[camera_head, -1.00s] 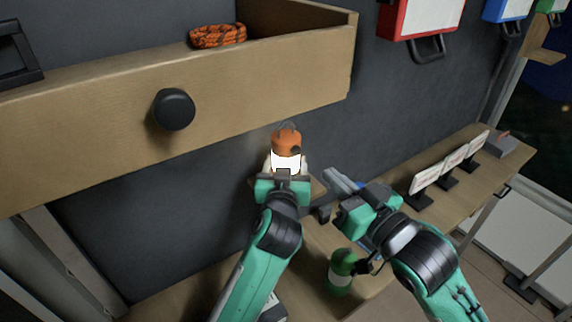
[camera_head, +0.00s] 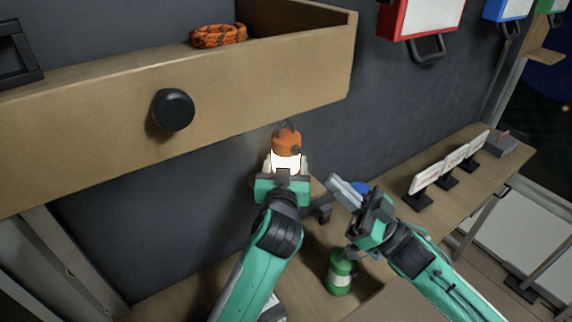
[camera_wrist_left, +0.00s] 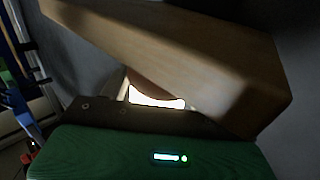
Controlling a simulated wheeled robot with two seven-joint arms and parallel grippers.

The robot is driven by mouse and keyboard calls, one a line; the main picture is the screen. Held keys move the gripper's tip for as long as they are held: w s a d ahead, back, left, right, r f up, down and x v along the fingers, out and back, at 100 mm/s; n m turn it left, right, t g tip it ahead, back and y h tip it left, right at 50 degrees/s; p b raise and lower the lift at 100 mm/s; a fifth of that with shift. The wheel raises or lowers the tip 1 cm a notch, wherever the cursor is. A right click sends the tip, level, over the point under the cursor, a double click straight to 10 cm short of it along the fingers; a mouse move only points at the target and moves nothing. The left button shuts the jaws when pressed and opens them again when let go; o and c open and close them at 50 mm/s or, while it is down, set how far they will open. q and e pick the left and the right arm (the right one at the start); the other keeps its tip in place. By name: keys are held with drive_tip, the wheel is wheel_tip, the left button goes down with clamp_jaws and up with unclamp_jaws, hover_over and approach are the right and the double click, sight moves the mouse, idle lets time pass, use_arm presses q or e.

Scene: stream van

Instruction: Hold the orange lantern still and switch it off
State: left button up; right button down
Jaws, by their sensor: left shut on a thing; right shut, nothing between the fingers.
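The orange lantern (camera_head: 287,142) stands upright near the dark wall, below the open drawer, with its white body glowing. My left gripper (camera_head: 285,170) is shut on the lantern's lower body and partly hides it. In the left wrist view the lantern's bright glow (camera_wrist_left: 157,100) shows beyond the gripper. My right gripper (camera_head: 341,190) is shut and empty, to the right of the lantern and apart from it. The lantern's switch cannot be made out.
A wooden drawer (camera_head: 230,103) with a black knob (camera_head: 173,110) juts out above the lantern; an orange rope coil (camera_head: 218,36) lies in it. A green canister (camera_head: 341,272) stands below my right gripper. Several white cards on black stands (camera_head: 425,178) line the bench at right.

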drive_tip(key=w+a, duration=0.5)
drive_tip(key=w, duration=0.2)
idle(0.4)
drive_tip(key=shift+w, duration=0.2)
idle(1.7)
drive_tip(key=shift+w+a, duration=0.2)
drive_tip(key=shift+w, duration=0.1)
drive_tip(key=shift+s+d, duration=0.1)
drive_tip(key=shift+s, duration=0.05)
drive_tip(key=shift+s+d, duration=0.15)
drive_tip(key=shift+s, duration=0.1)
idle(0.4)
drive_tip(key=s+d, duration=0.3)
drive_tip(key=s, duration=0.2)
drive_tip(key=shift+d, duration=0.2)
